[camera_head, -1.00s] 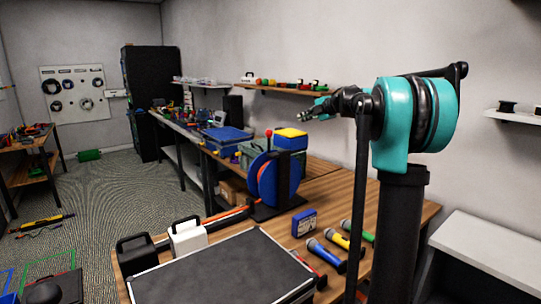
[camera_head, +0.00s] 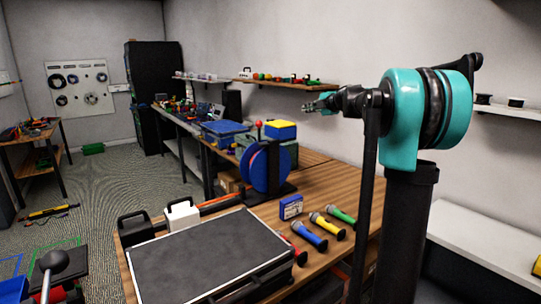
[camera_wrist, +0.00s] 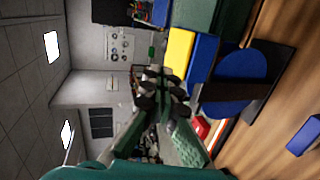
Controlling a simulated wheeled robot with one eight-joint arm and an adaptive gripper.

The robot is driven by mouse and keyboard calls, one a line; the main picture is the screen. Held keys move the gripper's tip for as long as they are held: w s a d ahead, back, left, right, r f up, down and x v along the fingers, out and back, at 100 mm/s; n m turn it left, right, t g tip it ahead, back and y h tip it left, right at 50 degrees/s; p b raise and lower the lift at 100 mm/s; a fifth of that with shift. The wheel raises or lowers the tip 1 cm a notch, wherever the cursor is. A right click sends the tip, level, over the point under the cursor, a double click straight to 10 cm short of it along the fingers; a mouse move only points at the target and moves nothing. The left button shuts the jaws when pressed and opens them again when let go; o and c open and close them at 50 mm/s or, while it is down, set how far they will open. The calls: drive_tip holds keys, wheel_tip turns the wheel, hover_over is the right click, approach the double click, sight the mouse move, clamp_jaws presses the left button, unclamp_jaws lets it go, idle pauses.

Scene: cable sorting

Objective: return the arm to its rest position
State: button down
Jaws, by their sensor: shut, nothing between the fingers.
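My gripper (camera_head: 318,104) is in the middle right of the head view, at the end of my teal and black arm. It is held in the air above the wooden bench, in front of the grey wall, pointing left. The fingers are together with nothing between them. In the wrist view my gripper (camera_wrist: 160,85) also shows its fingers closed, and the picture is turned on its side. The arm is folded high, well clear of the bench top.
The wooden bench (camera_head: 325,193) carries a black case (camera_head: 205,255), a blue reel (camera_head: 268,167), a small blue box (camera_head: 290,207) and several coloured microphones (camera_head: 325,226). A wall shelf (camera_head: 290,84) is behind my gripper. The floor (camera_head: 110,190) at left is mostly open.

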drive_tip(key=s+d+m+t+h, duration=0.6)
drive_tip(key=s+d+m+h, duration=0.15)
drive_tip(key=m, duration=0.35)
drive_tip(key=s+d+f+m+g+h, duration=0.5)
drive_tip(key=s+f+m, duration=0.3)
drive_tip(key=s+f, duration=0.3)
drive_tip(key=s+f+m+g, duration=0.4)
drive_tip(key=s+f, duration=1)
drive_tip(key=f, duration=0.4)
drive_tip(key=s+a+f+g+y, duration=0.2)
drive_tip(key=s+a+f, duration=0.2)
drive_tip(key=s, duration=0.5)
drive_tip(key=s+a+f+m+g+y, duration=0.1)
drive_tip(key=s+a+f+g+y, duration=0.1)
drive_tip(key=s+a+f, duration=0.3)
drive_tip(key=s+f+g, duration=0.1)
drive_tip(key=s+f, duration=0.2)
drive_tip(key=f, duration=0.1)
drive_tip(key=shift+s+f+y, duration=0.2)
drive_tip(key=shift+s+y, duration=0.15)
